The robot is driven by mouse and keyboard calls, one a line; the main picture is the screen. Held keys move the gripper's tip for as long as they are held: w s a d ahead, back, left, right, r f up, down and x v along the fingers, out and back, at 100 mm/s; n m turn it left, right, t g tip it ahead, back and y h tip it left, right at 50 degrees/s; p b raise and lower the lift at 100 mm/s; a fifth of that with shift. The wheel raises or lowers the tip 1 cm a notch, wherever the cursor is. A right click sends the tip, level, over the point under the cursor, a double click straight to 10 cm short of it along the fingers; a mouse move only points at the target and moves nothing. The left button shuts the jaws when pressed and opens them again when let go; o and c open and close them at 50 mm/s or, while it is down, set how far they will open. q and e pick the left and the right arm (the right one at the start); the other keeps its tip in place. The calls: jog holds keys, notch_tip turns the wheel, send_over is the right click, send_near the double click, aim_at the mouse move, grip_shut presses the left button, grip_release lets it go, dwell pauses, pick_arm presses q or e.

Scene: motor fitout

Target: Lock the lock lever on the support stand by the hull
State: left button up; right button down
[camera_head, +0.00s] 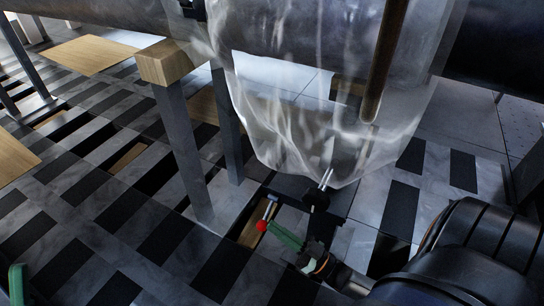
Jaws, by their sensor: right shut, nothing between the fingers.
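The support stand (180,130) has dark grey posts and a wooden block on top, and stands below the dark hull (130,10). The lock lever (262,225) shows as a red ball knob near the foot of the stand, with a short metal rod beside it. My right gripper (272,228) has green fingers, is shut and empty, and has its tips right at the red knob. I cannot tell whether they touch it. A green piece, likely of my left gripper (17,282), shows at the lower left edge; its fingertips are not clear.
A clear plastic sheet (290,130) hangs from the hull above my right gripper. A brown rod (385,60) slants down in front of it. A black fitting with metal pins (318,197) is close by. Wooden boards (85,55) lie at left over the checkered floor.

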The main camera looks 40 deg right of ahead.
jog(key=v, duration=1)
jog(key=shift+s+b, duration=0.25)
jog(key=shift+b, duration=0.2)
jog(key=shift+f, duration=0.15)
